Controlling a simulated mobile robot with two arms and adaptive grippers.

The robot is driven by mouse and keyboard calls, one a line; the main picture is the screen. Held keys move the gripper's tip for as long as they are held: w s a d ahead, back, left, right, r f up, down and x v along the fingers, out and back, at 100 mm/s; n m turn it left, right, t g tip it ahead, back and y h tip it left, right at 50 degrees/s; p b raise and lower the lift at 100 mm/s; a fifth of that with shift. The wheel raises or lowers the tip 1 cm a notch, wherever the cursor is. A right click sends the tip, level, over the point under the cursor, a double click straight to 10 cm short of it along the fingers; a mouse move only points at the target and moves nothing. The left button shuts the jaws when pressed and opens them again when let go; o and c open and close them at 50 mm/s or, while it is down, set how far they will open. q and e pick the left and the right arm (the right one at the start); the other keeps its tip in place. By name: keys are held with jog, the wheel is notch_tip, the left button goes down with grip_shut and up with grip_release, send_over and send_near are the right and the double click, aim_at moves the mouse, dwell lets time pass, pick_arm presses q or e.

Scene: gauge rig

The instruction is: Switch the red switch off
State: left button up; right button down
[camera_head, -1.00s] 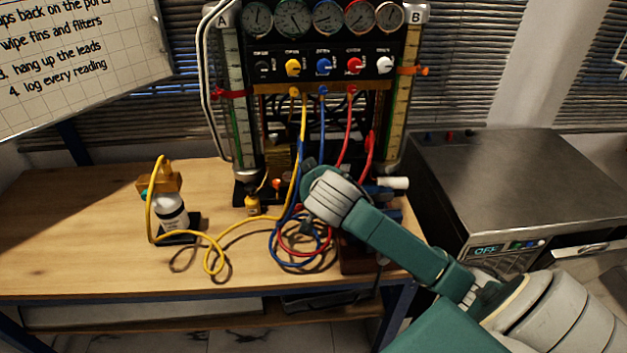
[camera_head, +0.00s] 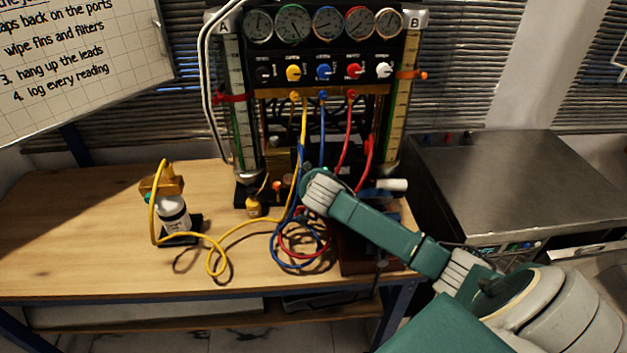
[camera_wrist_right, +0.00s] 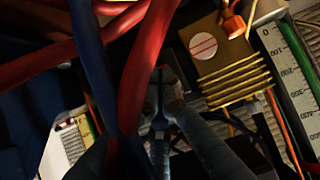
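A red knob (camera_head: 354,71) sits on the black panel (camera_head: 322,82) of the gauge rig, between a blue and a white knob. No label reading "red switch" is legible, so I cannot tell if this knob is it. My right arm reaches in from the right to the front of the rig, below the panel. Its wrist hides the gripper in the head view. In the right wrist view my right gripper (camera_wrist_right: 160,82) has its fingers together, among red and blue hoses (camera_wrist_right: 140,70). No held object is visible. My left gripper is in neither view.
A brass block (camera_wrist_right: 222,58) and a scale tube (camera_wrist_right: 292,75) are close by in the wrist view. Hoses loop over the bench (camera_head: 85,235). A bottle (camera_head: 172,213) stands left. A steel-topped appliance (camera_head: 510,185) is right. The bench's left is clear.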

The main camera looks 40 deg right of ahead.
jog(key=shift+x, duration=0.75)
jog(key=t+h+b, duration=0.1)
jog(key=b, duration=0.3)
jog(key=t+b, duration=0.2)
jog(key=b, duration=0.2)
jog(key=shift+w+d+r+h, duration=0.15)
jog(key=shift+w+r+h, duration=0.1)
jog(key=shift+w+h, duration=0.15)
dwell(0.3)
jog(key=shift+f, duration=0.1)
